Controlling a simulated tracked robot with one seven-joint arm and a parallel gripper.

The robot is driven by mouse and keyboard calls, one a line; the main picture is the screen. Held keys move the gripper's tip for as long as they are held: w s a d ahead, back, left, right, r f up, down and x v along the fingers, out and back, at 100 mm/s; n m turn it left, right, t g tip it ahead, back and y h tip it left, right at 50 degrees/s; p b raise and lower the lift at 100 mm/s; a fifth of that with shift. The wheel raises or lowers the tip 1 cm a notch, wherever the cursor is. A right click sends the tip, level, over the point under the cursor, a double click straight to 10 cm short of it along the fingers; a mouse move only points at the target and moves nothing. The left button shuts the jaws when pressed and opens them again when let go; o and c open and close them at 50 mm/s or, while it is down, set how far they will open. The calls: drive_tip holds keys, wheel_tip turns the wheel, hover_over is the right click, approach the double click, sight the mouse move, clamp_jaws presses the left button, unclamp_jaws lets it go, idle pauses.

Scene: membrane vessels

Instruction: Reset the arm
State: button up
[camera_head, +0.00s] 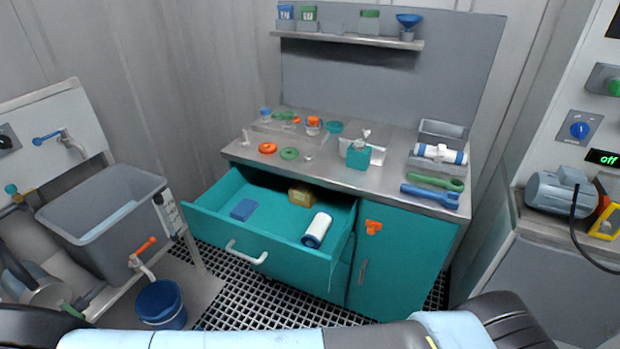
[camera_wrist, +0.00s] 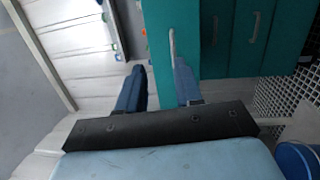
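My gripper (camera_wrist: 158,75) shows in the wrist view with its two blue fingers apart and nothing held between them. Past the fingertips is the teal drawer (camera_wrist: 158,20) with its white handle (camera_wrist: 172,44); the right finger overlaps the handle's lower end in the picture. I cannot tell whether they touch. In the head view the drawer (camera_head: 292,264) is pulled open. My light-blue arm link lies across the bottom edge there, and the gripper is out of that view.
The open drawer holds a blue block (camera_head: 243,209), a yellowish box (camera_head: 300,195) and a white cylinder (camera_head: 317,230). A grey sink (camera_head: 100,215) and blue bucket (camera_head: 160,304) stand left. A motor (camera_head: 560,193) sits right. The worktop (camera_head: 320,172) carries several small parts.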

drive_tip(key=w+d+r+m+g, duration=0.4)
drive_tip(key=w+d+r+g, duration=0.4)
drive_tip(key=w+d+r, duration=0.4)
drive_tip(key=w+d+r+m+g, duration=0.3)
drive_tip(key=w+d+r+g, duration=0.6)
drive_tip(key=r, duration=0.6)
drive_tip(key=d+r+m+y, duration=0.25)
drive_tip(key=d+r, duration=0.25)
drive_tip(key=d, duration=0.3)
drive_tip(key=d+r+m+y, duration=0.1)
drive_tip(key=d+r+y, duration=0.35)
drive_tip(key=d, duration=0.45)
drive_tip(key=s+d+r+m+t+y, duration=0.2)
drive_tip(key=s+d+r+t, duration=0.3)
drive_tip(key=d, duration=0.6)
drive_tip(key=s+r, duration=0.2)
drive_tip(key=s, duration=0.1)
drive_tip(key=shift+s+t, duration=0.35)
drive_tip(key=shift+t, duration=0.05)
